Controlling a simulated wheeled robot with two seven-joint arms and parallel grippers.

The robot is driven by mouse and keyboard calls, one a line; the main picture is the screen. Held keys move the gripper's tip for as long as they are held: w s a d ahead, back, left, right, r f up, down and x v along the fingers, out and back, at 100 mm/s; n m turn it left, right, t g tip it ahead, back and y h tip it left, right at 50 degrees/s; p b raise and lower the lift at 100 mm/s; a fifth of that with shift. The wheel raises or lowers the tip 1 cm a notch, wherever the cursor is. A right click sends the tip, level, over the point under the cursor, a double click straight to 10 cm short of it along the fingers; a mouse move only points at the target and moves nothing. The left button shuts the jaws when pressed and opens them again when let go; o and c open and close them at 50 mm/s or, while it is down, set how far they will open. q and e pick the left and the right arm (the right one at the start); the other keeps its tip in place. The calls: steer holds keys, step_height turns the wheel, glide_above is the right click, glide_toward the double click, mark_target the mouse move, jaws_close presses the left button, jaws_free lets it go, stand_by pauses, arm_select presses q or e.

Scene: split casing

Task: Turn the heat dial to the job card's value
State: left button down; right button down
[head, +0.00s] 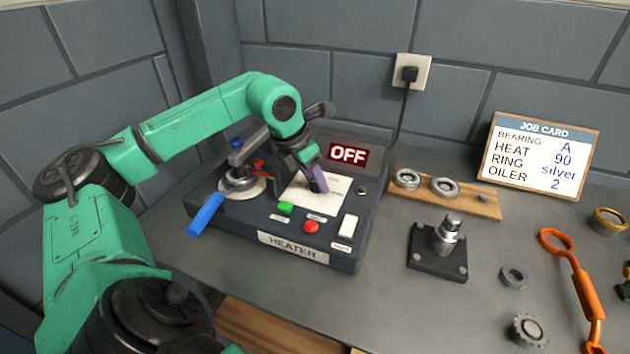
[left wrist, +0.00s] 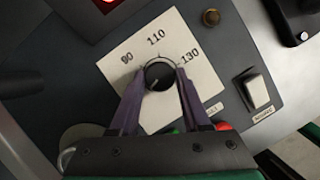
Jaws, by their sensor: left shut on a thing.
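The heater (head: 293,247) stands on the bench with its display (head: 347,153) reading OFF. Its heat dial (left wrist: 158,77) is a round black knob on a white plate (left wrist: 190,50) marked 90, 110 and 130. A small pale mark shows toward the knob's lower left; I cannot tell for sure which value it indicates. My left gripper (head: 318,182) is shut on the dial, its purple fingers (left wrist: 158,84) at either side of the knob. In the head view the fingers hide the dial. The job card (head: 540,155) reads bearing A, heat 90, ring silver, oiler 2. My right gripper is out of view.
On the heater are a blue-handled clamp (head: 206,214), a green button (head: 285,208), a red button (head: 311,226) and a white switch (head: 348,226). A wooden rack with rings (head: 480,203), a shaft stand (head: 438,263) and an orange tool (head: 583,290) lie to the right.

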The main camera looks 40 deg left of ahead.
arm_select(q)
steer(key=m+h, duration=0.1)
steer(key=m, duration=0.1)
steer(key=shift+w+a+r+m, duration=0.1)
steer(key=shift+m, duration=0.3)
steer(key=m+h+p, duration=0.1)
steer(key=m, duration=0.1)
steer(key=shift+r+m+g+p, duration=0.15)
steer(key=shift+m+g+p, duration=0.15)
steer(key=shift+g+p, duration=0.1)
steer(key=m+p, duration=0.2)
steer(key=m+g+h+p, duration=0.1)
steer(key=m+p, duration=0.1)
steer(key=m, duration=0.1)
steer(key=shift+w+a+g+p, duration=0.2)
steer(key=shift+g+p, duration=0.1)
steer(key=shift+p, duration=0.1)
steer(key=m+g+p, duration=0.1)
steer(key=m, duration=0.2)
steer(key=shift+w+h+p, duration=0.1)
steer(key=shift+h+p, duration=0.2)
steer(key=shift+m+g, duration=0.3)
steer(key=shift+m, duration=0.4)
steer(key=shift+f+p, duration=0.2)
steer(key=shift+p, duration=0.1)
steer(key=shift+c, duration=1.8)
jaws_free()
steer(key=shift+r, duration=0.1)
